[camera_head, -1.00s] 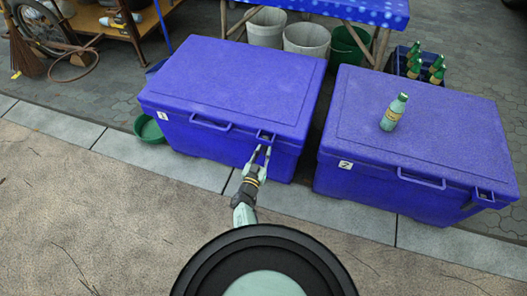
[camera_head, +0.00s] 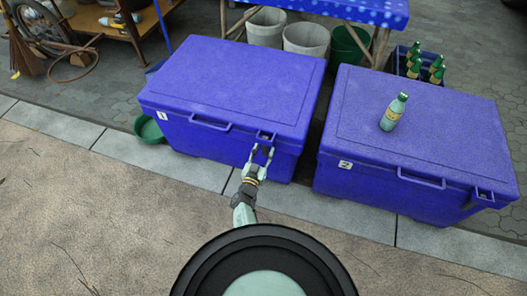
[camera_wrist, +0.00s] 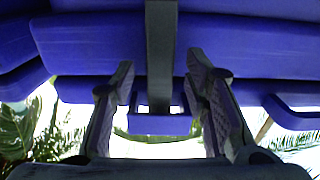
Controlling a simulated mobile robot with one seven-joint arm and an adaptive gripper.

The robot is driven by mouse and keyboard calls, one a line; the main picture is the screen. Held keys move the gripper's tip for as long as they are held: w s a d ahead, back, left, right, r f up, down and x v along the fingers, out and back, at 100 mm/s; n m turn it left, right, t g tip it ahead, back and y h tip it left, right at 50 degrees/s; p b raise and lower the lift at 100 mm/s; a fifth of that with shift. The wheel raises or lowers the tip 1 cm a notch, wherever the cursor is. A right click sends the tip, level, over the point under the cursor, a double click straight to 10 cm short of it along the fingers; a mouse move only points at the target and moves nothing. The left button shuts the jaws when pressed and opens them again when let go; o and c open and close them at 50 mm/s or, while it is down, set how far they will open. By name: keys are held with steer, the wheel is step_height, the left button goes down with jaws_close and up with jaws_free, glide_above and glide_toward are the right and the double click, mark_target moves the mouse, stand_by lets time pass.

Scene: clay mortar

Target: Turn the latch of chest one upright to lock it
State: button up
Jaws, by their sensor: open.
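Chest one (camera_head: 235,85) is the blue chest on the left with a "1" label; its lid is down. Its latch area (camera_head: 265,136) is at the right of the front face, just under the lid edge. My gripper (camera_head: 262,152) is open just in front of and below this spot. In the wrist view, my gripper's fingers (camera_wrist: 161,88) stand apart on either side of a dark upright bar (camera_wrist: 160,50), which seems to be the latch, and a blue bracket (camera_wrist: 160,123). I see no clear finger contact. The latch's exact angle is hard to tell.
A second blue chest (camera_head: 420,125) stands close on the right, with a green bottle (camera_head: 394,112) on its lid. A green basin (camera_head: 150,130) is at chest one's left corner. Buckets (camera_head: 306,38) and a bottle crate (camera_head: 402,62) are behind. The pavement in front (camera_head: 90,210) is clear.

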steer(key=v, duration=1.2)
